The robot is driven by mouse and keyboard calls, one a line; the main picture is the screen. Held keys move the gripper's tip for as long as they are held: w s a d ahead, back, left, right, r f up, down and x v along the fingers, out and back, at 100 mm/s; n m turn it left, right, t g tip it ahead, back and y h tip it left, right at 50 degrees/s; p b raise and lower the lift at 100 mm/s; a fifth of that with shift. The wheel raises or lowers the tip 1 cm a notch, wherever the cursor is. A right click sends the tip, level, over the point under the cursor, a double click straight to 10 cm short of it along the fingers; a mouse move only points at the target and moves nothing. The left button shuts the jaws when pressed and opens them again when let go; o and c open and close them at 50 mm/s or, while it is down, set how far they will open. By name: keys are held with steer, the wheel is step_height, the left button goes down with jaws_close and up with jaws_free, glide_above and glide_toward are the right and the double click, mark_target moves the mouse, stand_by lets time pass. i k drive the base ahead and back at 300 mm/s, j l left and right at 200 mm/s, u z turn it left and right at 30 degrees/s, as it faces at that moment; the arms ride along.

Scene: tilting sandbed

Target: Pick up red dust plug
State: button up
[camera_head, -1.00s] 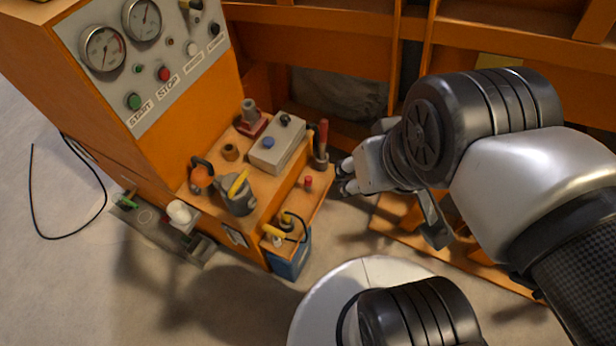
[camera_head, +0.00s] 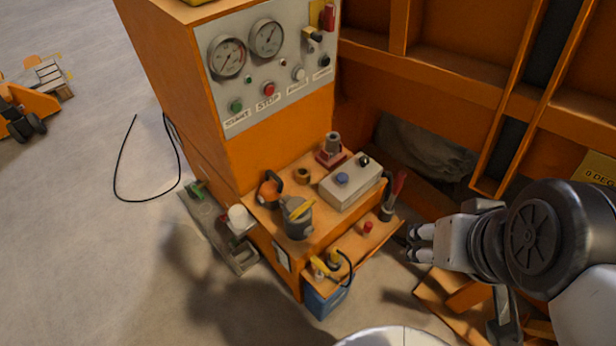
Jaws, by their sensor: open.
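A small red plug (camera_head: 368,227) stands upright on the lower orange side shelf (camera_head: 348,246) of the control cabinet, near the shelf's right part. I take it for the red dust plug. My gripper (camera_head: 412,244) is to the right of the shelf, its fingers pointing left toward the plug. A gap lies between the fingertips and the plug. The gripper is open and holds nothing that I can see.
A red-handled tool in a dark holder (camera_head: 391,200) stands close behind the plug. A grey box (camera_head: 350,181) and a grey pot (camera_head: 297,217) sit on the upper shelf. A blue container (camera_head: 325,298) hangs below the lower shelf. Orange frame beams are behind.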

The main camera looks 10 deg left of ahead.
mark_target(368, 225)
steer(key=i+j+u, duration=0.1)
steer(key=u, duration=0.4)
steer(key=i+u, duration=0.3)
steer(key=u, duration=0.2)
